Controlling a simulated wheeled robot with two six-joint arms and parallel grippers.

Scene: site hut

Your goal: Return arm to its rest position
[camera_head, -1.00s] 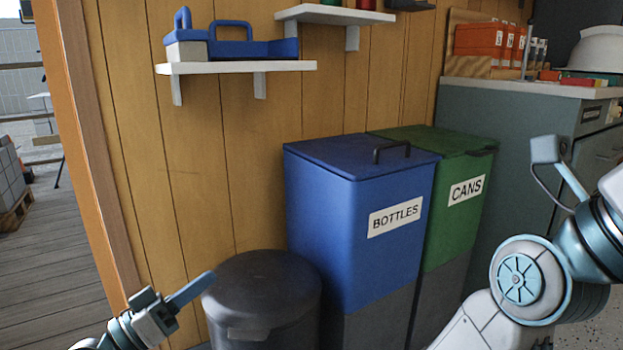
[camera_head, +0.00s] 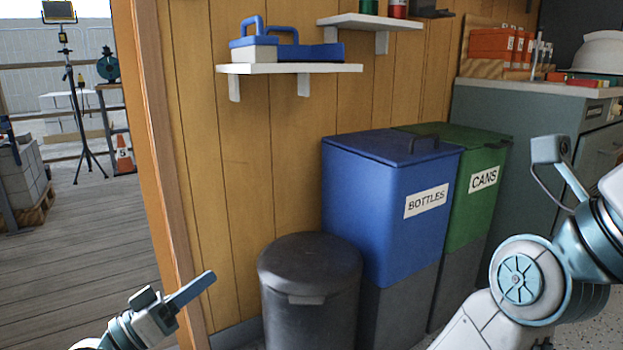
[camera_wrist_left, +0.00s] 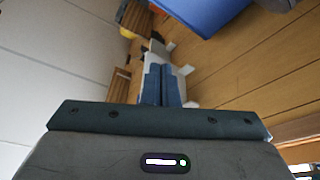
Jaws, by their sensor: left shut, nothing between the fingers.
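My left gripper (camera_head: 192,291) is low at the left of the head view, in front of the doorway's edge and left of the black round bin. Its fingers are together, with nothing held. In the left wrist view its two blue fingers (camera_wrist_left: 162,86) lie side by side, touching. My right arm (camera_head: 540,265) reaches in at the right of the head view, bent, in front of the grey-green cabinet. Its gripper cannot be made out.
A black round bin (camera_head: 310,295), a blue BOTTLES bin (camera_head: 375,205) and a green CANS bin (camera_head: 475,215) stand along the wooden wall. White shelves (camera_head: 290,69) hang above. A grey-green cabinet (camera_head: 545,140) is at right. The doorway at left shows open deck (camera_head: 90,260).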

